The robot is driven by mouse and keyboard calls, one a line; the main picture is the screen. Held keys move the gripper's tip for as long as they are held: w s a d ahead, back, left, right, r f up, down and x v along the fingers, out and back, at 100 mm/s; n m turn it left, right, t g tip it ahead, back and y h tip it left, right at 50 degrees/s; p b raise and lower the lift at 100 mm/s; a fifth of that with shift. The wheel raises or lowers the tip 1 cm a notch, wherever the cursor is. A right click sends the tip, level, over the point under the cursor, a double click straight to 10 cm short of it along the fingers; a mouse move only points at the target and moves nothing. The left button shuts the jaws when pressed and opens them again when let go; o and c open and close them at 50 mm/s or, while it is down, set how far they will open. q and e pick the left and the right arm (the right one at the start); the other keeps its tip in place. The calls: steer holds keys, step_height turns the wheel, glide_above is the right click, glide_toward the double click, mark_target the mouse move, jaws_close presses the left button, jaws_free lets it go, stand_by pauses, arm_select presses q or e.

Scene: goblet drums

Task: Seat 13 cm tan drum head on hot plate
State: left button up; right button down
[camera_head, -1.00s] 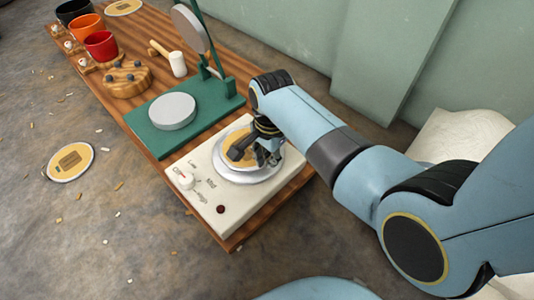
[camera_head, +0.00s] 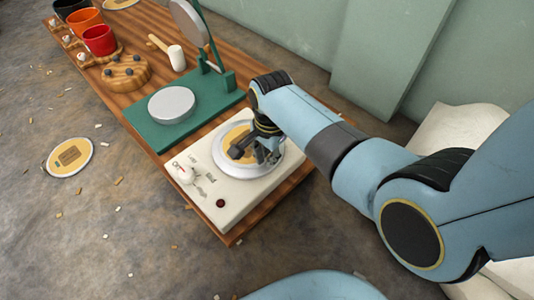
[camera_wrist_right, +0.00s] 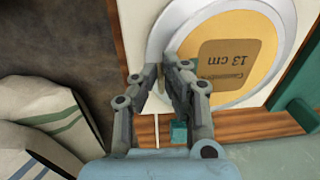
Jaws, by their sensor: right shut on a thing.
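The tan drum head (camera_head: 235,136), with a pale rim and a brown "13 cm" label, lies over the round plate of the cream hot plate (camera_head: 236,207) in the head view. It also fills the upper right of the right wrist view (camera_wrist_right: 265,35). My right gripper (camera_head: 262,152) is shut on the drum head near its rim and hides part of it. In the wrist view the gripper's fingers (camera_wrist_right: 183,75) overlap the rim. I cannot tell whether the drum head rests flat and centred. My left gripper is not in view.
A green press (camera_head: 185,132) with a grey disc stands beside the hot plate on the wooden board. A white mallet (camera_head: 176,58), several cups (camera_head: 99,40) and a round wooden holder lie farther off. Another tan disc (camera_head: 69,157) lies on the floor. Pale sacks (camera_wrist_right: 40,115) lie nearby.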

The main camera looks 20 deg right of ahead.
steer(key=c, duration=1.4)
jaws_free()
steer(key=r, duration=1.2)
steer(key=shift+s+d, duration=0.1)
steer(key=shift+s, duration=0.25)
steer(key=shift+f, duration=0.1)
